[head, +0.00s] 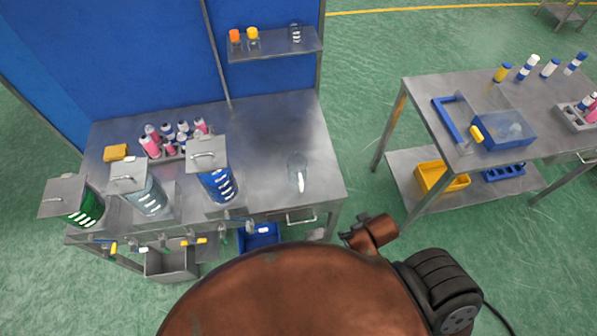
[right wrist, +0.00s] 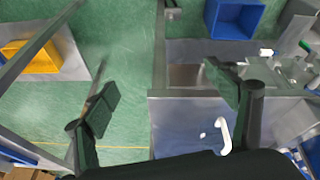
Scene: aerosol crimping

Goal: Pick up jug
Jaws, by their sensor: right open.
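A clear jug (head: 298,172) with a white handle stands on the metal workbench (head: 265,135), near its front right part. Its white handle also shows in the right wrist view, where the jug (right wrist: 223,137) is hard to make out against the bench top. My right gripper (right wrist: 168,98) is open and empty in the right wrist view, its two dark fingers wide apart. The jug's handle shows just left of the right-hand finger in that picture, below its tip; the gripper is apart from it. My left gripper is in neither view.
Lidded containers of green (head: 83,208), pale (head: 150,200) and blue (head: 218,187) liquid stand left of the jug. Several bottles (head: 168,145) are behind them. A shelf (head: 275,45) hangs above. A second table (head: 430,90) stands right, with open floor between.

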